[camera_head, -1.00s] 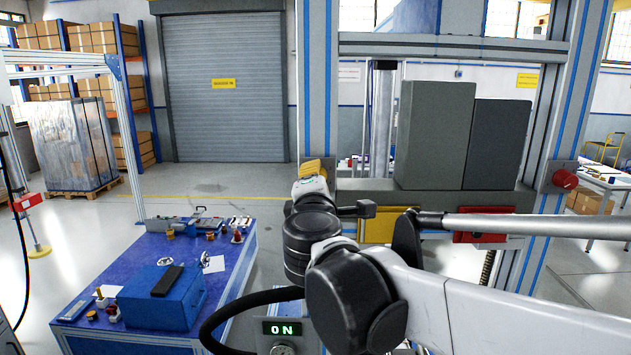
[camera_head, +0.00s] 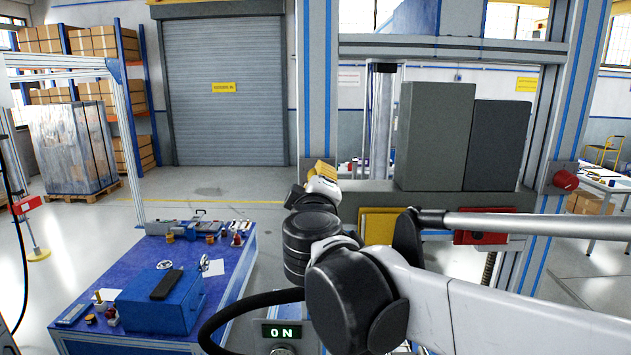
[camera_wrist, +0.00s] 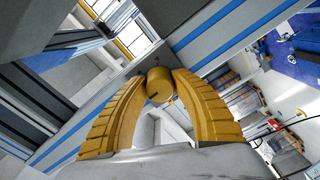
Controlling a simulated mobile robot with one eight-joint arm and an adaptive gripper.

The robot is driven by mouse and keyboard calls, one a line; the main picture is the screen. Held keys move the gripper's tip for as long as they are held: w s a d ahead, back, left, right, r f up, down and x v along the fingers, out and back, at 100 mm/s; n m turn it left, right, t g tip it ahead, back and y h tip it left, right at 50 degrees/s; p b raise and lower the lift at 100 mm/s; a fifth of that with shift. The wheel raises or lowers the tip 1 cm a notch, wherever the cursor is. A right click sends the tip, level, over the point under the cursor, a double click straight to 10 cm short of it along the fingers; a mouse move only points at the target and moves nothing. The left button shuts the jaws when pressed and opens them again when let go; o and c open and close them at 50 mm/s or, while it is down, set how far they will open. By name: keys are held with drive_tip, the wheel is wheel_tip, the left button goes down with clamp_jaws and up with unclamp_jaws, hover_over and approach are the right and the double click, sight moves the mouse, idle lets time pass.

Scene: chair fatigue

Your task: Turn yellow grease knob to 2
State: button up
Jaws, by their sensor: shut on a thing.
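The yellow grease knob (camera_wrist: 160,84) is a short yellow cylinder with a dark mark on its face. In the wrist view it sits against the grey machine frame, between the tips of my two curved yellow fingers. My gripper (camera_wrist: 159,85) is shut on the knob, one finger on each side. In the head view my gripper (camera_head: 318,172) is at the frame's left upright, and my wrist hides the knob there. The scale numbers around the knob cannot be read in either view.
The machine's upright post (camera_head: 318,90) stands beside my gripper. Grey blocks (camera_head: 437,135), a yellow plate (camera_head: 379,225) and a red part (camera_head: 482,238) are to the right. A blue table (camera_head: 225,262) with a blue box (camera_head: 163,300) stands at lower left. A red knob (camera_head: 565,180) is on the right upright.

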drive_tip(key=shift+m, duration=0.3)
drive_tip(key=o, duration=1.2)
drive_tip(key=s, duration=1.2)
drive_tip(key=shift+a, duration=0.2)
